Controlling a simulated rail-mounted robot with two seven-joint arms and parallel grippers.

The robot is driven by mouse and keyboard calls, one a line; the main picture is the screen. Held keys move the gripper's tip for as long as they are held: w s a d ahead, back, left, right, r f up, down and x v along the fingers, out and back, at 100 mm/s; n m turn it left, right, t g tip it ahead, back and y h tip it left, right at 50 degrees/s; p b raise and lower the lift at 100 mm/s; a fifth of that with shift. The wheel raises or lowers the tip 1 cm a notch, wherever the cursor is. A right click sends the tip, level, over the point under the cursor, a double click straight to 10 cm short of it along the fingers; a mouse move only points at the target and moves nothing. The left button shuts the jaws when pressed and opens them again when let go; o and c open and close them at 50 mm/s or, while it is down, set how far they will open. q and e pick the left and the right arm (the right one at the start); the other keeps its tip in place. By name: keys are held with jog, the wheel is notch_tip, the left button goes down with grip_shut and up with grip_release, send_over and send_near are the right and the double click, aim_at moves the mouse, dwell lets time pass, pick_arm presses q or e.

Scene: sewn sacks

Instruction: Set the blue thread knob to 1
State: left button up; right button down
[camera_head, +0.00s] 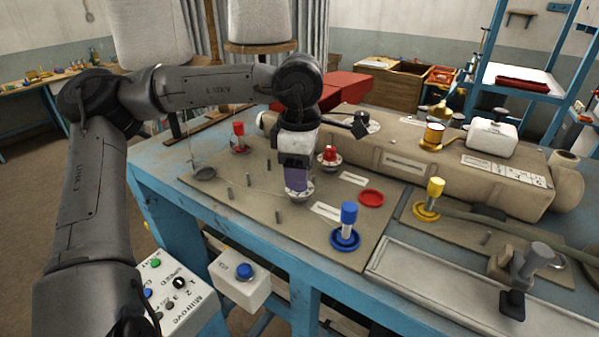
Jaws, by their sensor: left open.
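My left gripper (297,182) points straight down over the tan panel, its jaws open. A pale round dial (301,196) shows just beneath its fingertips. A purple-blue shape sits at the fingers, and I cannot tell whether it is the blue thread knob or part of the gripper. The knob's pointer and numbers are hidden or too small to read. A red knob (330,153) on a similar pale dial stands just behind to the right. A tall blue spool (348,215) on a blue ring stands to the front right. My right gripper is not in view.
Several short metal pins stand on the tan panel (230,205) left of the gripper. A red spool (238,137) stands behind them and a yellow spool (435,189) to the right. A control box (172,300) and a blue push-button box (243,287) are at the front edge.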

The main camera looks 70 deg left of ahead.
pick_arm(q)
notch_tip(320, 180, up, 13)
dwell(0.4)
dwell(0.6)
